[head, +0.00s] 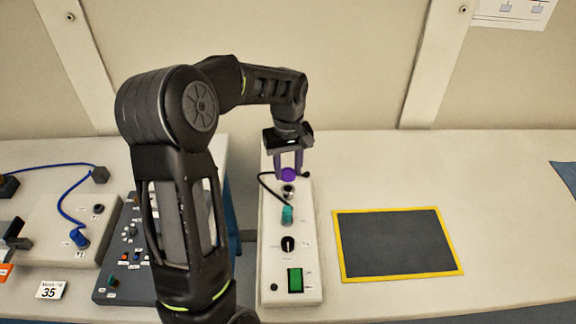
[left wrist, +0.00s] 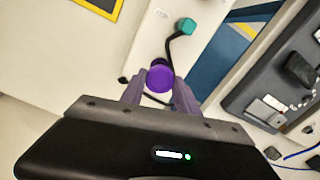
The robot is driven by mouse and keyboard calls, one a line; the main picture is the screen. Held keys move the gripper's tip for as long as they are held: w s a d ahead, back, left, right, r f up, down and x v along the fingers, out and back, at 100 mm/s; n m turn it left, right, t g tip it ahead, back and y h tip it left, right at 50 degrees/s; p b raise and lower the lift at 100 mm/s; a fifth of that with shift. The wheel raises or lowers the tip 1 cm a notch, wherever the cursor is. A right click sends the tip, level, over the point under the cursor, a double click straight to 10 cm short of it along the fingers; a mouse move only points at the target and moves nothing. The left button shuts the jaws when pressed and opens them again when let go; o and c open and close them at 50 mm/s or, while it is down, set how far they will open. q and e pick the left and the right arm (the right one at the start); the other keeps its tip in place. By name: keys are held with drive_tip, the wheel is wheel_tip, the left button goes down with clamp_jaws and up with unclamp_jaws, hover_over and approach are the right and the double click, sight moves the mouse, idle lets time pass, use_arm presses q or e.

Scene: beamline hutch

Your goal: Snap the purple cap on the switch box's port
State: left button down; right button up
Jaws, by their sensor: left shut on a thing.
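My left gripper (head: 288,166) is shut on the purple cap (head: 289,174), at the far end of the white switch box (head: 271,265). The cap is just above or at a dark round port (head: 288,189) on the box top; whether they touch I cannot tell. In the left wrist view the purple cap (left wrist: 160,77) sits between the two fingertips and hides what lies under it. A black cord loops beside the port. The box also carries a teal plug or cap (head: 287,215), a black knob (head: 288,244) and a green rocker switch (head: 295,280). My right gripper is not in view.
A dark mat with a yellow border (head: 395,245) lies right of the box. Left of my arm are a dark control panel (head: 115,270) and a pale box (head: 60,225) with a blue cable. A gap between tables runs left of the switch box.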

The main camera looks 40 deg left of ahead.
sight(288, 189)
use_arm(q)
drive_tip(key=shift+f+b, duration=1)
drive_tip(key=shift+f, duration=0.85)
drive_tip(key=shift+f+b, duration=0.45)
drive_tip(key=shift+f, duration=0.15)
drive_tip(key=c, duration=0.8)
unclamp_jaws()
drive_tip(key=shift+r, duration=0.1)
wheel_tip(288, 189, up, 8)
drive_tip(key=shift+f+b, duration=0.15)
drive_tip(key=shift+b, duration=0.25)
drive_tip(key=shift+s+d+f, duration=0.1)
